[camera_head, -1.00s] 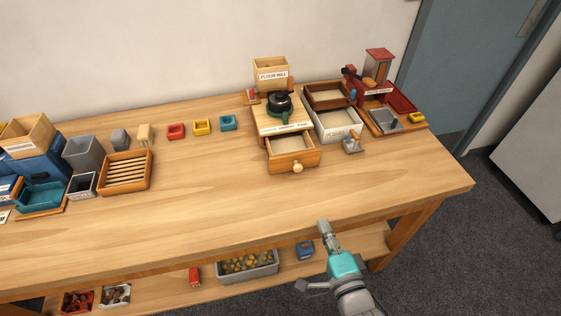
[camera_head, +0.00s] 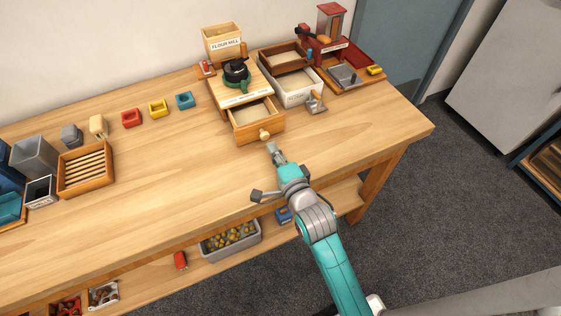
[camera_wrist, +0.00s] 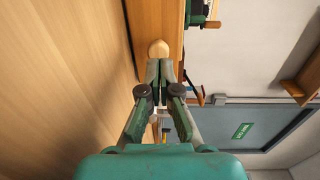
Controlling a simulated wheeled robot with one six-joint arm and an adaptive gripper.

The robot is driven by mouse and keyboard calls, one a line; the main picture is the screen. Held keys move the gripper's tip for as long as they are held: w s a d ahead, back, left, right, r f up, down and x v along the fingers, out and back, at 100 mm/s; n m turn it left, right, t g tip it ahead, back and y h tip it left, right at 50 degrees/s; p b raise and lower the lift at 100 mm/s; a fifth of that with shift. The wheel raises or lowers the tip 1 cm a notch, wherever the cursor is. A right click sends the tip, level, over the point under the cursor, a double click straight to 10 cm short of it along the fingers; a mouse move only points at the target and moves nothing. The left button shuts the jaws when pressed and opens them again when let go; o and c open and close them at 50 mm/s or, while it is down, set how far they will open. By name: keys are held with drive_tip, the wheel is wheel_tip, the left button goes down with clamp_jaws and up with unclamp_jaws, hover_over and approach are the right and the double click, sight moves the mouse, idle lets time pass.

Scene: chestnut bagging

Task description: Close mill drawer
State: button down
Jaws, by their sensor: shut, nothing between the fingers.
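The flour mill (camera_head: 222,41) stands at the back of the table, a wooden box with a dark crank top and green handle. Its drawer (camera_head: 257,123) is pulled out toward the front, with pale contents inside. A round wooden knob (camera_head: 264,134) is on the drawer front, and the knob also shows in the wrist view (camera_wrist: 158,48). My gripper (camera_head: 270,147) is shut and empty, with its fingertips just in front of the knob. In the wrist view my fingertips (camera_wrist: 159,66) look very close to the knob; I cannot tell whether they touch.
A white tray (camera_head: 300,97) and a small metal tool (camera_head: 316,103) are right of the drawer. A red machine (camera_head: 330,22) stands further right. Small coloured blocks (camera_head: 158,108) and a slatted crate (camera_head: 61,181) are left. The table front is clear.

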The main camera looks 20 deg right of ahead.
sight(265, 137)
drive_tip(key=shift+w+f, duration=0.1)
drive_tip(key=shift+w, duration=1.3)
drive_tip(key=shift+w, duration=0.1)
